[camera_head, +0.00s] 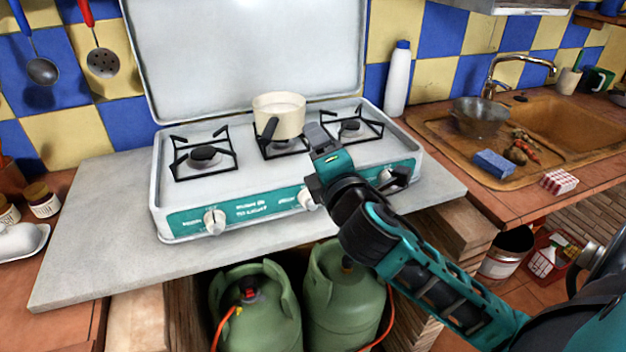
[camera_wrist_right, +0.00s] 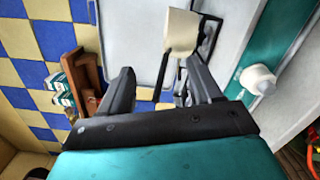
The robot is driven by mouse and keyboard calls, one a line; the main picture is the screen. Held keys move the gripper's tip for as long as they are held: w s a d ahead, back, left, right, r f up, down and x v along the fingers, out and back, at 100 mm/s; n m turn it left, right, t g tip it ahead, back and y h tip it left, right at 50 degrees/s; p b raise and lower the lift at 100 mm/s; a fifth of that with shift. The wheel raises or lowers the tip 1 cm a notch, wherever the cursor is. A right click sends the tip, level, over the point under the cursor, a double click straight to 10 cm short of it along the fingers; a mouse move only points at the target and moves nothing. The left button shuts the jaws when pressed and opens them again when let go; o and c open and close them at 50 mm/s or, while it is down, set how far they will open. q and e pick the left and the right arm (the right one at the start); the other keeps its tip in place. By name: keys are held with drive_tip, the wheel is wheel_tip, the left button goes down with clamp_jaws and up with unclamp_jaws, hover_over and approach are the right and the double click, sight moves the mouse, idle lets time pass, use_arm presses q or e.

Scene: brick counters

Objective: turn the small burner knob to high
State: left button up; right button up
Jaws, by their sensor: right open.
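I cannot tell which knob serves the small burner, and knob markings are too small to read. My right gripper (camera_head: 322,140) is over the stove's front middle, in front of the pot. Its fingers (camera_wrist_right: 160,78) are apart and empty in the right wrist view. One knob (camera_wrist_right: 258,80) shows right of the fingers there, apart from them. My left gripper is not in view.
A cream pot (camera_head: 279,116) with a dark handle stands on the middle burner, close to my right gripper. The raised lid (camera_head: 245,60) stands behind. Green gas cylinders (camera_head: 255,310) stand below. The counter's left part (camera_head: 95,220) is clear.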

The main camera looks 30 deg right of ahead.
drive_tip(key=s+f+n+b, duration=0.2)
drive_tip(key=s+f+n, duration=0.3)
drive_tip(key=f, duration=0.4)
drive_tip(key=n+y, duration=0.1)
drive_tip(key=n, duration=0.6)
approach(314, 207)
drive_tip(key=x, duration=1)
drive_tip(key=shift+s+r, duration=0.1)
drive_tip(key=shift+c, duration=0.2)
drive_tip(key=c, duration=1)
